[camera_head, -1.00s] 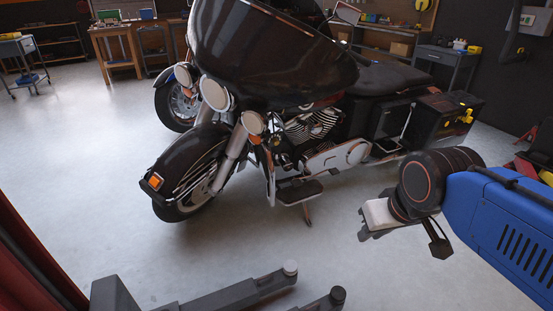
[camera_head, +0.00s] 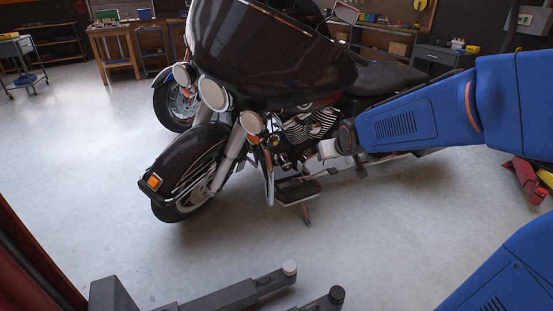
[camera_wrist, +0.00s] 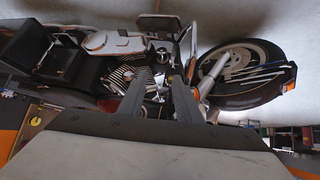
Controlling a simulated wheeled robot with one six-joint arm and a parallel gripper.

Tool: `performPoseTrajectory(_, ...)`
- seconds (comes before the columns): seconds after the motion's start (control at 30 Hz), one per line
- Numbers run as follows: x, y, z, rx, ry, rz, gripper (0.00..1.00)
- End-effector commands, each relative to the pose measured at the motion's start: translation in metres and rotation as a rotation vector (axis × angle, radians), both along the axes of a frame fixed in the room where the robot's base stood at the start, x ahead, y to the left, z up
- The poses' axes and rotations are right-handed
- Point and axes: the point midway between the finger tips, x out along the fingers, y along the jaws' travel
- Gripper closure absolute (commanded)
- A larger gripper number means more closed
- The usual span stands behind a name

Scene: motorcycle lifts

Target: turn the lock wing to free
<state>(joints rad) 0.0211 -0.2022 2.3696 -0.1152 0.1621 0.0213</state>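My gripper (camera_head: 325,149) is in front of the motorcycle's engine side in the head view, above the footboard. In the wrist view its two dark fingers stand apart, with a gap between the tips (camera_wrist: 160,77) and nothing held. A small dark knob-like part with short arms (camera_wrist: 162,53) shows just beyond the gap on the motorcycle (camera_wrist: 118,42). I cannot tell for sure that it is the lock wing. The fingers appear clear of it. The black motorcycle (camera_head: 268,60) stands upright. My arm hides its rear side in the head view.
A grey lift arm with pads (camera_head: 235,293) lies low at the front. A red curtain or post (camera_head: 30,255) is at the left edge. A workbench (camera_head: 115,45) and a cart (camera_head: 22,55) stand at the back. Open floor lies left of the motorcycle.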

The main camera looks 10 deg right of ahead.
Motion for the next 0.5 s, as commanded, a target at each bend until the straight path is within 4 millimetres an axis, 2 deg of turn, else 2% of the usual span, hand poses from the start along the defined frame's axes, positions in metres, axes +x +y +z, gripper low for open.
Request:
performPoseTrajectory(0.03, 0.018, 0.0, -0.007, -0.003, -0.015, 0.005, 0.69)
performPoseTrajectory(0.2, 0.072, 0.0, -0.022, -0.005, -0.09, 0.027, 0.69)
performPoseTrajectory(0.5, 0.159, 0.005, -0.06, 0.001, -0.221, 0.071, 0.69)
